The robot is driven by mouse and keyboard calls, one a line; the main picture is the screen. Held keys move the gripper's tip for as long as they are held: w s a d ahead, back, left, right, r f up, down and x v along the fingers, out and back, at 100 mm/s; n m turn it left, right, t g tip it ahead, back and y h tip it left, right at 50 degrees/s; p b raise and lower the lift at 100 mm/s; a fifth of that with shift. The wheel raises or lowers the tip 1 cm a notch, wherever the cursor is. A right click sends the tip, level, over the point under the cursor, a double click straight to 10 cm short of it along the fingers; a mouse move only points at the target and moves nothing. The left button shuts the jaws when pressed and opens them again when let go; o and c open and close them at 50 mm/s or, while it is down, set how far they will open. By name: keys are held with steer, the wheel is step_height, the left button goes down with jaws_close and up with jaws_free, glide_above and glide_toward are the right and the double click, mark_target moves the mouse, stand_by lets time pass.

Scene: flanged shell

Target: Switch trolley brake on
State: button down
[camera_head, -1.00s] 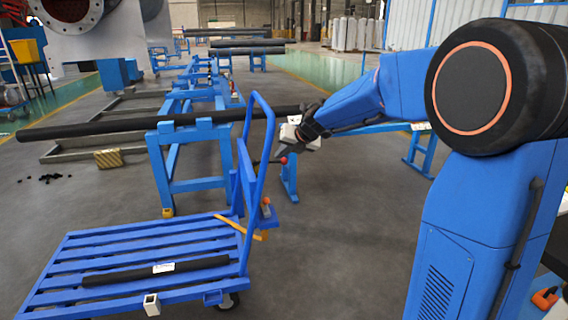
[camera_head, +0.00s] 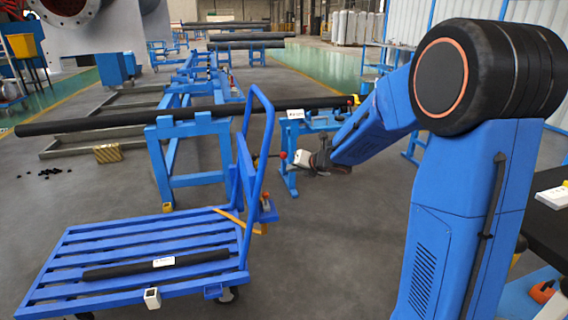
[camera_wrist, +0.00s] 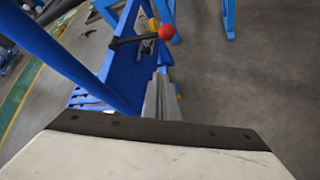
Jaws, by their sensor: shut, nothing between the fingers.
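The blue trolley (camera_head: 150,262) stands at the lower left in the head view, its tall push handle (camera_head: 266,150) at its right end. A dark lever with a red ball knob (camera_head: 283,155) sticks out to the right at the handle. The red knob (camera_wrist: 165,32) and its dark rod (camera_wrist: 130,40) show in the wrist view, the rod running left from the knob. My gripper (camera_head: 301,158) is just right of the knob in the head view. Its grey fingers (camera_wrist: 160,92) are shut and empty, below the knob in the picture. I cannot tell whether they touch anything.
A black bar (camera_head: 155,265) lies on the trolley deck. A yellow bar (camera_head: 229,217) is low by the handle. A long black pipe (camera_head: 110,122) rests on blue stands (camera_head: 190,180) behind. Open grey floor (camera_head: 310,255) lies between the trolley and my arm.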

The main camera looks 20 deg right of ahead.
steer(key=shift+d+f, duration=0.1)
stand_by(0.3)
steer(key=w+a+f, duration=0.1)
steer(key=w+f, duration=0.1)
steer(key=w, duration=0.7)
stand_by(0.6)
steer(key=shift+w+a, duration=0.1)
steer(key=shift+r, duration=0.1)
